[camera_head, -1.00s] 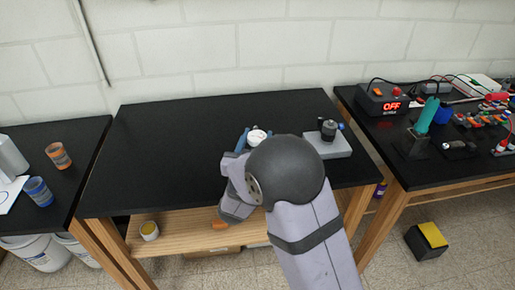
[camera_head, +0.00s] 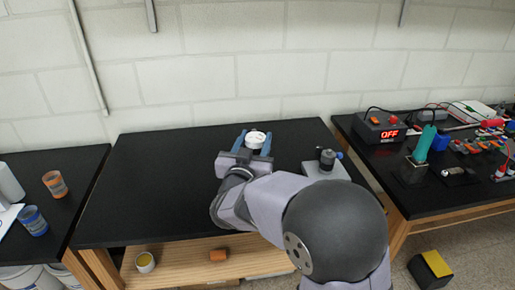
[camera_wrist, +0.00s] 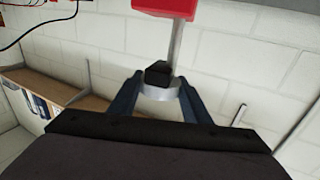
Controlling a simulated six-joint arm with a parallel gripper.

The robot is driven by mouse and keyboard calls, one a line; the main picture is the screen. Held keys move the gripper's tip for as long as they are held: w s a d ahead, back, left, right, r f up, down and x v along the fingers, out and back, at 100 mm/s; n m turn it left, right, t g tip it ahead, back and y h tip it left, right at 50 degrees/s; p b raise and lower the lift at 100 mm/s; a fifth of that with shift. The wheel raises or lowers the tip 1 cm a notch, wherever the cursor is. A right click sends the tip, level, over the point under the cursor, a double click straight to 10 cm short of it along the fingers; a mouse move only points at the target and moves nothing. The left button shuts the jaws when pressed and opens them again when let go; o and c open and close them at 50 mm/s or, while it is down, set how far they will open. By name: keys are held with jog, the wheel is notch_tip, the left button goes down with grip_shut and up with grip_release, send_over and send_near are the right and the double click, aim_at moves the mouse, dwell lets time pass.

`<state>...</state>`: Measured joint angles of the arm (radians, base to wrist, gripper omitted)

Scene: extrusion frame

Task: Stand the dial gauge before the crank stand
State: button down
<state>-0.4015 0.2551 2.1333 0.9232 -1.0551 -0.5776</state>
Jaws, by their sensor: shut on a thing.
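The dial gauge (camera_head: 255,137) shows its round white face at the back middle of the black table in the head view. My gripper (camera_head: 254,144) is shut on it, with a blue finger on each side. The wrist view shows the gauge's silver ring (camera_wrist: 159,93) between the fingers, with a metal post running to a red block (camera_wrist: 166,6). The head view hides the post and block, and I cannot tell if the gauge touches the table.
The black table's left half (camera_head: 150,190) is clear. The right bench holds a power supply (camera_head: 382,127) and several electrical parts. A brick wall rises behind.

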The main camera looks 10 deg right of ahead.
jog(key=shift+r, duration=0.2)
jog(key=s+d+r+m+g+h+p, duration=0.1)
jog(key=s+d+m+g+h+p, duration=0.2)
jog(key=d, duration=1)
jog(key=s+d+r+m+g+h+p, duration=0.15)
jog(key=s+d, duration=0.25)
jog(key=d, duration=0.8)
jog(key=s+d+m+g+h+p, duration=0.2)
jog(key=s+d+h+p, duration=0.2)
jog(key=d, duration=0.9)
jog(key=w+a+f+n+t+y, duration=0.1)
jog(key=w+a+n+t+y, duration=0.3)
jog(key=a, duration=0.3)
jog(key=w+a+f+n+t+y, duration=0.1)
jog(key=w+a+n+t+y, duration=0.2)
jog(key=a+y, duration=0.35)
notch_tip(320, 180, down, 6)
jog(key=s, duration=0.1)
jog(key=shift+s+f+n+p, duration=0.25)
jog(key=shift+n+p, duration=0.1)
jog(key=shift+f, duration=0.1)
jog(key=shift+f+p, duration=0.3)
jog(key=shift+f, duration=1.65)
